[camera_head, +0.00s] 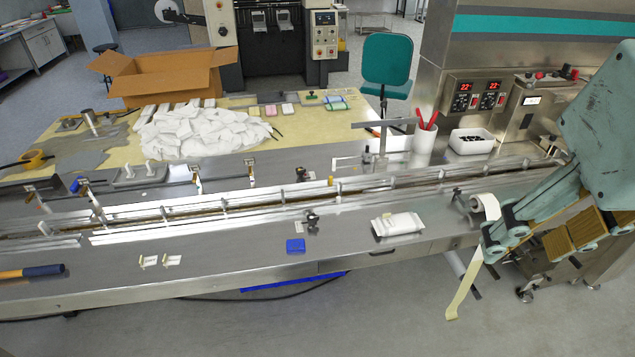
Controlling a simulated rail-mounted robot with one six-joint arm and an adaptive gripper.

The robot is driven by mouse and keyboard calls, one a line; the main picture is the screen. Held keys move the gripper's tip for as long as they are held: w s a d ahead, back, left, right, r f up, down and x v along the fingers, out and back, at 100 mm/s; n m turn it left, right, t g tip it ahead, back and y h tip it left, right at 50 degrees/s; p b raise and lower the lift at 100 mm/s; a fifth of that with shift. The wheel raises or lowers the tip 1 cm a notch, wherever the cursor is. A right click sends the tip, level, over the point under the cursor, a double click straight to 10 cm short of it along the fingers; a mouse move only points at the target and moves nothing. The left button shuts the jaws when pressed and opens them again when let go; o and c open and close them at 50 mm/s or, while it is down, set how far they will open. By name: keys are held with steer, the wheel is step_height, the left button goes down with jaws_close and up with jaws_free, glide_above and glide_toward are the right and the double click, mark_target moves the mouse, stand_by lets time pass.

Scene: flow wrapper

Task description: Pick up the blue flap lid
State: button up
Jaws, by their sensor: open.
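A white wrapped pack (397,225) lies right of the lid. A guide rail (235,206) with a dark clamp (311,217) runs behind.

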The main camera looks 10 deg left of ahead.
steer(key=w+a+f+n+g+p, duration=0.1)
steer(key=w+a+n, duration=0.3)
steer(key=w+a, duration=0.55)
steer(key=w+a+f+n, duration=0.1)
steer(key=w+a+n, duration=0.35)
steer(key=w, duration=1.05)
steer(key=n+g+p, duration=0.1)
steer(key=n+g, duration=0.2)
steer(key=n, duration=0.8)
glide_above(297, 244)
step_height(297, 244, down, 26)
steer(key=shift+s+f, duration=0.1)
steer(key=shift+f+b, duration=0.35)
steer(key=shift+f, duration=3.85)
